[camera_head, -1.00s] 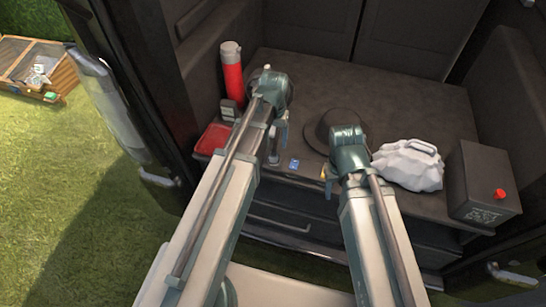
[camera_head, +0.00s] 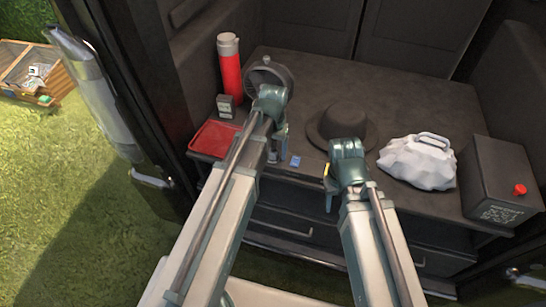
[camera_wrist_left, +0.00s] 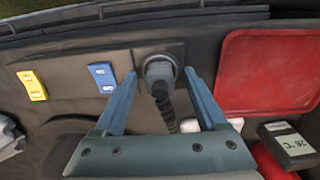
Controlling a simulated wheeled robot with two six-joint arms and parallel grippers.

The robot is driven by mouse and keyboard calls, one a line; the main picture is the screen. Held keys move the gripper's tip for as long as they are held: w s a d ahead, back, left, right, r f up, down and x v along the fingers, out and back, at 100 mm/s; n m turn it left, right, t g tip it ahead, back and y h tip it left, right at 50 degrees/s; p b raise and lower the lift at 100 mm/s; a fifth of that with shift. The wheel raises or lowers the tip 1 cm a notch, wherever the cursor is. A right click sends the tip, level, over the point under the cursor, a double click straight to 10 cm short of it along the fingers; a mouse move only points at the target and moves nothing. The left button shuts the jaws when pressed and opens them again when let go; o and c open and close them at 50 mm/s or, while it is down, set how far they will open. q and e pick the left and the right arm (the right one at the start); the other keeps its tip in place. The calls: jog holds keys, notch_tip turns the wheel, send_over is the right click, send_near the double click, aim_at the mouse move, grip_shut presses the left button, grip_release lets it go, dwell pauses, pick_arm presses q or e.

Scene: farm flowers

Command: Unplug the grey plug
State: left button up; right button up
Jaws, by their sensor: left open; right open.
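The grey plug (camera_wrist_left: 160,70) sits in a dark panel at the top middle of the left wrist view, with a dark ribbed cord running down from it. My left gripper (camera_wrist_left: 160,77) is open, with one finger on each side of the plug. In the head view my left gripper (camera_head: 276,150) is over the shelf's front edge, and my arm hides the plug. My right gripper (camera_head: 328,190) is open and empty at the front edge, right of the left one.
A blue switch (camera_wrist_left: 103,77) and a yellow switch (camera_wrist_left: 33,85) lie left of the plug. A red tray (camera_head: 213,139), thermometer box (camera_head: 225,106), red flask (camera_head: 230,70), round fan (camera_head: 268,72), dark hat (camera_head: 343,122), white bag (camera_head: 418,162) and black box (camera_head: 497,180) stand around.

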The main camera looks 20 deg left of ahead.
aim_at(274, 148)
pick_arm(q)
jog(key=shift+c, duration=0.3)
dwell(0.6)
grip_shut()
jog(key=shift+r, duration=0.15)
dwell(0.3)
jog(key=shift+r+p, duration=2.95)
jog(key=shift+p, duration=0.1)
